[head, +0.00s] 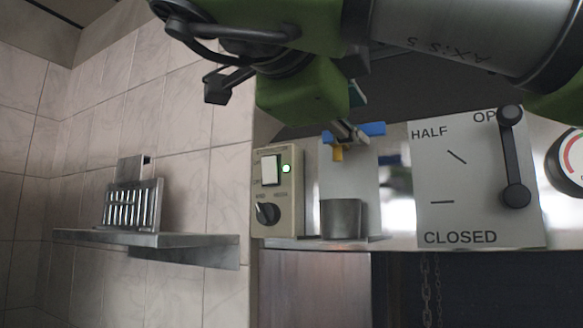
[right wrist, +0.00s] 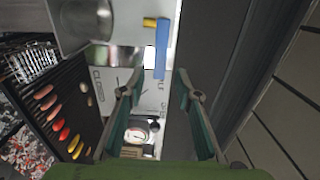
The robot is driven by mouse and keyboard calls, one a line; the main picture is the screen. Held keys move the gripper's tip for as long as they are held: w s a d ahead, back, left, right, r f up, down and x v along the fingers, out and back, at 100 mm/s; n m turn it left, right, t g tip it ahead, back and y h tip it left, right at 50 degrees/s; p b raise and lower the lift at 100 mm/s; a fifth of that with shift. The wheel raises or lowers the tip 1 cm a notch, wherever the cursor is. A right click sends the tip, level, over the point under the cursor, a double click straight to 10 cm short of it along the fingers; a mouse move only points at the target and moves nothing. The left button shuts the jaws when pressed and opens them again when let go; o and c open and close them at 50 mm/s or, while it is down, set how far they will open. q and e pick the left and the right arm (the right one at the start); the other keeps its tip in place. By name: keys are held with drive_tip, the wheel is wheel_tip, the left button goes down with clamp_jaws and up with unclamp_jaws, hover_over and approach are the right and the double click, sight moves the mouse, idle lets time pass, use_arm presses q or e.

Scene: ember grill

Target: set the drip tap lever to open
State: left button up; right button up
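The drip tap has a blue lever (head: 372,130) on a brass spout (head: 337,154), above a grey metal cup (head: 341,218) on a small ledge. The lever lies sideways, its free end to the right. My right gripper (head: 350,131) is at the lever and hides part of it. In the right wrist view, the gripper (right wrist: 157,75) is open, and the end of the blue lever (right wrist: 162,50) shows between its two fingertips. I cannot tell if they touch it. The brass spout (right wrist: 150,22) is above. My left gripper is not in view.
Left of the tap is a switch box (head: 277,190) with a lit green lamp and a knob. To the right is a white damper plate (head: 455,215) with a black lever (head: 512,155). A steel shelf (head: 145,237) holds a slotted metal tool (head: 133,205).

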sight(365, 130)
drive_tip(key=p+x, duration=0.1)
drive_tip(key=x, duration=0.6)
drive_tip(key=shift+p, duration=0.3)
clamp_jaws()
